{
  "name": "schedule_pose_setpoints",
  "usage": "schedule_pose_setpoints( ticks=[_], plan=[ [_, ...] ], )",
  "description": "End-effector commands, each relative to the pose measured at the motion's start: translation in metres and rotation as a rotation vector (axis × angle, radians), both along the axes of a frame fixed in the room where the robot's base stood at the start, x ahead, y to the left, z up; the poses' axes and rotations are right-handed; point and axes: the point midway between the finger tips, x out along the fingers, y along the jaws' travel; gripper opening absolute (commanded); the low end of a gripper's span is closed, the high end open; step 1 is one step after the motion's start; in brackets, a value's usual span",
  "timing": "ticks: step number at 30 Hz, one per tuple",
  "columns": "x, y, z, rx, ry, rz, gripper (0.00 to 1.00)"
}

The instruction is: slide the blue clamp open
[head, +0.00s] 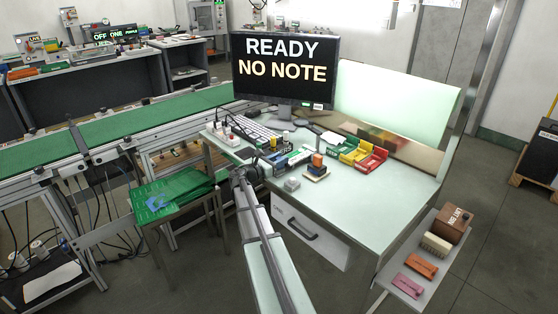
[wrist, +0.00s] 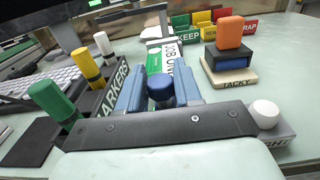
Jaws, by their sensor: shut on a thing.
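In the wrist view my gripper (wrist: 159,74) has its two blue fingers closed on the dark blue knob (wrist: 161,88) of what appears to be the blue clamp. The knob sits between the fingers, and the rest of the clamp is hidden by them and the dark bracket. A green and white piece with partly readable "JOB ON" lettering (wrist: 164,55) stands just beyond the fingertips. In the head view my gripper (head: 258,168) is low over the pale workbench's left front part, and the clamp cannot be made out there.
A marker rack (wrist: 108,87) with green, yellow and white markers stands close left. A box with a white knob (wrist: 265,113) is close right. Coloured bins (head: 362,153) stand behind. The bench's right front (head: 375,205) is clear.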

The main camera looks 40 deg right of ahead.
Motion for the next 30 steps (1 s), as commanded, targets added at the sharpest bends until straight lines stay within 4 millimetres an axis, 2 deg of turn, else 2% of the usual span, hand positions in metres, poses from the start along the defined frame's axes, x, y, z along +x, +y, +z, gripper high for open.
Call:
schedule_pose_setpoints(
  ticks=[9, 17, 18, 24, 30],
  plan=[
    [0.000, 0.030, 0.000, 0.000, 0.000, 0.003, 0.00],
    [0.000, 0.034, 0.000, 0.000, 0.000, 0.001, 0.00],
    [0.000, 0.034, 0.000, 0.001, 0.000, 0.001, 0.35],
    [0.000, 0.033, 0.000, 0.000, 0.000, 0.001, 0.54],
    [0.000, 0.032, 0.000, 0.000, 0.000, 0.000, 0.55]
  ],
)
